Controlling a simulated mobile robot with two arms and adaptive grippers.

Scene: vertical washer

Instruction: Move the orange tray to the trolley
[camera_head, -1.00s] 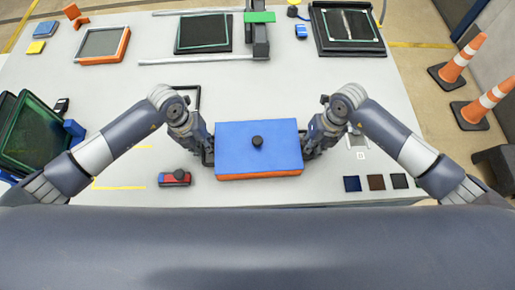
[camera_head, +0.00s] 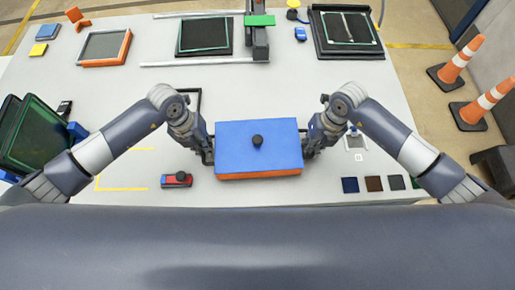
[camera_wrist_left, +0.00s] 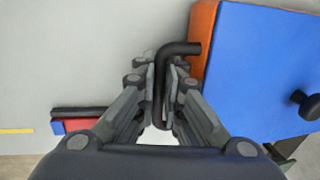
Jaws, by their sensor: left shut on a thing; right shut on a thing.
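The orange tray (camera_head: 262,175) has a blue lid (camera_head: 235,150) with a black knob on top, and is held between my two grippers near the table's front edge. My left gripper (camera_head: 208,152) is shut on the tray's left black handle. In the left wrist view, the fingers of my left gripper (camera_wrist_left: 163,90) close around that bent black handle (camera_wrist_left: 180,48), beside the orange side of the tray (camera_wrist_left: 203,35). My right gripper (camera_head: 308,150) is shut at the tray's right side; its handle is mostly hidden. No trolley can be made out.
The grey table (camera_head: 290,90) is largely clear around the tray. A red and blue block (camera_head: 176,180) lies to the left, and small dark squares (camera_head: 374,184) lie to the right. An orange-framed tray (camera_head: 105,47) and dark frames stand farther back. Cones (camera_head: 470,110) stand on the floor at right.

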